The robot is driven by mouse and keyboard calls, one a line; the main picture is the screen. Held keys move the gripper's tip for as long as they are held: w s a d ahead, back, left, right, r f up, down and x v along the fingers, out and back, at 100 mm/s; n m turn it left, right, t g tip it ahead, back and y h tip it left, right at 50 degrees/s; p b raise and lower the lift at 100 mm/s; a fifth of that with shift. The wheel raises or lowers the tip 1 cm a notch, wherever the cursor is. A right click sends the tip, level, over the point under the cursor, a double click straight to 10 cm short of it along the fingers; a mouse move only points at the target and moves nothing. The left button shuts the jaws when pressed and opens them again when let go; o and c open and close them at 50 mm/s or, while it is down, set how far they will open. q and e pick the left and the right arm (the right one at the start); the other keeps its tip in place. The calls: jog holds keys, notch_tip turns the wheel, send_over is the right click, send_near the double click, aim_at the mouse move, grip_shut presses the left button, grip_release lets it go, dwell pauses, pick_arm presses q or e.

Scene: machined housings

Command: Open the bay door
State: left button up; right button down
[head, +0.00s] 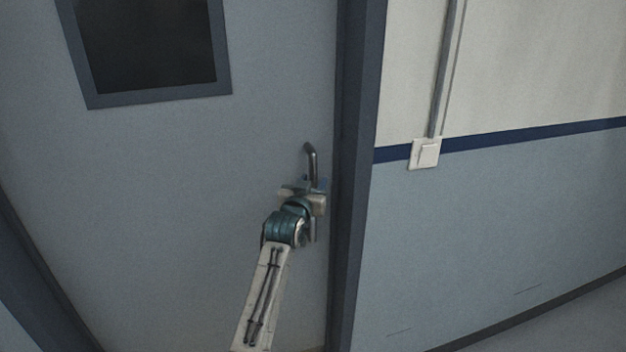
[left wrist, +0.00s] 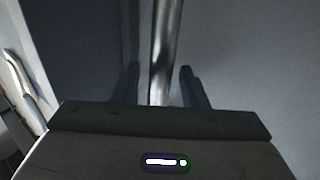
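The bay door (head: 180,190) is a plain grey panel with a dark window, and it appears shut in its frame. Its metal pull handle (head: 311,155) is an upright bar near the door's right edge. My left gripper (head: 314,187) is at the handle and hides part of it. In the left wrist view the handle bar (left wrist: 164,35) stands between the two fingers of my left gripper (left wrist: 159,72). The fingers are open, with a gap showing on each side of the bar. My right gripper is in neither view.
The dark blue-grey door frame (head: 355,200) runs close to the right of the handle. Beyond it is a wall with a dark blue stripe (head: 530,135) and a white switch box (head: 425,153). A strip of floor (head: 570,320) shows at the lower right.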

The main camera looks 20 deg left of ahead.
pick_arm(q)
jog(key=shift+w, duration=0.25)
grip_shut()
jog(key=shift+w, duration=0.1)
